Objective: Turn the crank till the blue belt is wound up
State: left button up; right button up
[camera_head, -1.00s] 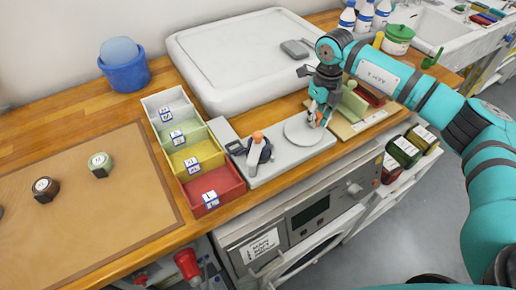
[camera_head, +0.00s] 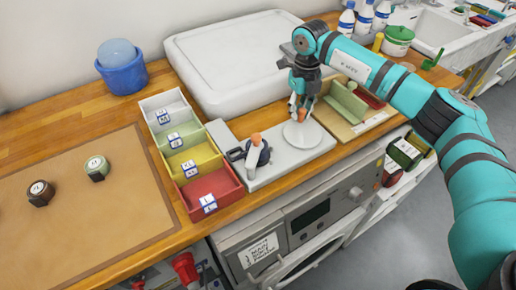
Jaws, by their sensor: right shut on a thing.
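The winder is a grey base plate (camera_head: 275,172) near the counter's front edge. At its right end is a pale round crank disc (camera_head: 304,136) with an orange knob (camera_head: 302,116) at its far side. My right gripper (camera_head: 301,109) reaches down from above and is shut on this knob, partly hiding it. At the plate's left end is a dark blue-grey rolled piece (camera_head: 258,155) with an orange-topped peg; it may be the blue belt, but how much is wound is too small to tell. My left gripper is not in view.
A row of white, green, yellow and red bins (camera_head: 215,190) stands left of the winder. A large white padded slab (camera_head: 230,60) lies behind. A tan tray with a green block (camera_head: 348,103) is close on the right. Two rolled belts (camera_head: 97,168) sit on the brown mat.

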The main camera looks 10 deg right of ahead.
aim_at(288, 130)
jog(key=a, duration=0.1)
jog(key=s+a, duration=0.1)
jog(key=shift+s+a+f, duration=0.2)
jog(key=shift+a+f, duration=0.05)
jog(key=shift+a, duration=0.15)
jog(key=shift+s+a+p, duration=0.25)
jog(key=shift+s+a, duration=0.1)
jog(key=shift+s, duration=0.25)
jog(key=shift+s+a+p, duration=0.25)
jog(key=shift+s+a, duration=0.05)
jog(key=shift+s, duration=0.3)
jog(key=o, duration=0.8)
jog(key=shift+d+r, duration=0.1)
jog(key=shift+o, duration=0.2)
notch_tip(288, 130, up, 8)
jog(key=p, duration=0.4)
